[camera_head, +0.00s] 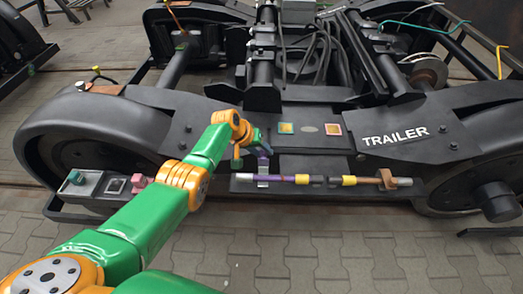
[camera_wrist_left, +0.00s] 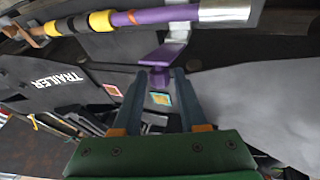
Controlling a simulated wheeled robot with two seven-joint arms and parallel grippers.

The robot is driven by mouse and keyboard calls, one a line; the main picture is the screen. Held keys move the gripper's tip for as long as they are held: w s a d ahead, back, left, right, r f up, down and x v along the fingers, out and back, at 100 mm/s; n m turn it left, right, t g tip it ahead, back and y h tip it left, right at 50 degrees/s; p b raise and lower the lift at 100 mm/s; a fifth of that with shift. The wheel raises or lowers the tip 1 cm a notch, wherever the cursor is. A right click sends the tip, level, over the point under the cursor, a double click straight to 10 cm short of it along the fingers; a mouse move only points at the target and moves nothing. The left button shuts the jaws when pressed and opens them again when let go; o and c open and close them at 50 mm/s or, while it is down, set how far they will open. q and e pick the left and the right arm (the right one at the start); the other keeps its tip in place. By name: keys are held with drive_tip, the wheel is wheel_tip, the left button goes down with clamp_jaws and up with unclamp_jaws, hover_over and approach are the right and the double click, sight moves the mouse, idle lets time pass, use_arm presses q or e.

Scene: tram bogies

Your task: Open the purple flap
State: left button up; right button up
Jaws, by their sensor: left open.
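The purple flap (camera_wrist_left: 160,55) shows in the left wrist view as a small purple plate with a grey bracket, beside a purple-and-silver pipe. In the head view the purple flap (camera_head: 262,160) is small and partly hidden by my gripper, on the dark bogie side above the pipe. My left gripper (camera_head: 261,148) is at the flap. In the left wrist view the open fingers of my left gripper (camera_wrist_left: 161,74) point at the flap, with its lower end just ahead of or between the tips. I cannot tell whether they touch. My right gripper is out of view.
The pipe (camera_head: 331,180) with purple, yellow, black and brown sections runs along the bogie front. A TRAILER plate (camera_head: 395,136) and two coloured square patches lie right of the gripper. Wheels stand at both sides. The paved floor (camera_head: 330,255) in front is clear.

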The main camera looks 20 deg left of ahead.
use_arm(q)
drive_tip(key=shift+o, duration=0.7)
drive_tip(key=p+v, duration=0.6)
drive_tip(key=v, duration=0.1)
